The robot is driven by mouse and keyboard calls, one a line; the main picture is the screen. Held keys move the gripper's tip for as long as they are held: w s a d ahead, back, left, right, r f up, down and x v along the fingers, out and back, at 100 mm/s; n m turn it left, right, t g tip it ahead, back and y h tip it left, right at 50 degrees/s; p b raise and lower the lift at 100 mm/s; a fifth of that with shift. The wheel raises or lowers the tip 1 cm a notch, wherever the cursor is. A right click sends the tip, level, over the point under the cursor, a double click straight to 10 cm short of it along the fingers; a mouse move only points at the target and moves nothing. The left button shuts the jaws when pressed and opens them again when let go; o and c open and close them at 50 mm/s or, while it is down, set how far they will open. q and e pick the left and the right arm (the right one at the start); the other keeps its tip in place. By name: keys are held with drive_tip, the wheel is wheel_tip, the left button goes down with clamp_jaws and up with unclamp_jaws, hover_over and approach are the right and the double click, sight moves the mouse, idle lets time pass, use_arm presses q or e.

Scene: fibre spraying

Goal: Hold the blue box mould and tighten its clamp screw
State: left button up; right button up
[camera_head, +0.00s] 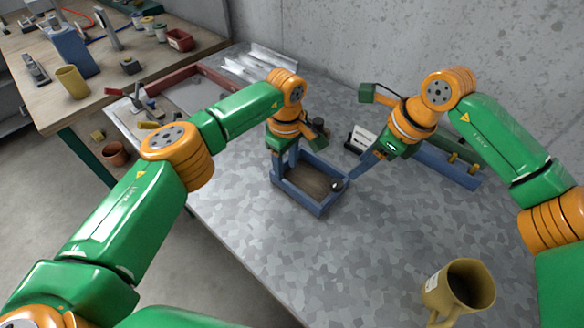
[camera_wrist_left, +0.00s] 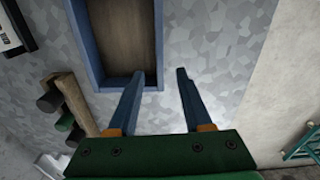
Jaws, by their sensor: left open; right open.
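The blue box mould (camera_head: 301,203) stands on the grey worktop, open at the top with a brown bottom inside. It also shows at the top of the left wrist view (camera_wrist_left: 159,40). A dark round knob (camera_head: 337,185), seemingly the clamp screw, sits at its right corner. My left gripper (camera_head: 284,164) is open at the mould's left end. In the left wrist view its fingers (camera_wrist_left: 160,78) lie on either side of one mould wall; whether they touch it I cannot tell. My right gripper (camera_head: 353,178) is open, its fingertips close to the knob; contact is unclear.
A yellow mug (camera_head: 455,290) stands at the front right. A long blue part (camera_head: 448,167) lies behind my right arm, and a white card (camera_head: 360,138) stands behind the mould. A wooden bench (camera_head: 110,90) with tools is at the left. The worktop before the mould is clear.

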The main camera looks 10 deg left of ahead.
sight(291, 185)
use_arm(q)
drive_tip(key=shift+s+d+f+m, duration=0.4)
drive_tip(key=shift+s+d+f, duration=0.05)
drive_tip(key=shift+d+f, duration=0.4)
wheel_tip(291, 185, down, 6)
drive_tip(key=shift+w+a+r, duration=0.1)
drive_tip(key=shift+a, duration=0.05)
clamp_jaws()
idle(0.6)
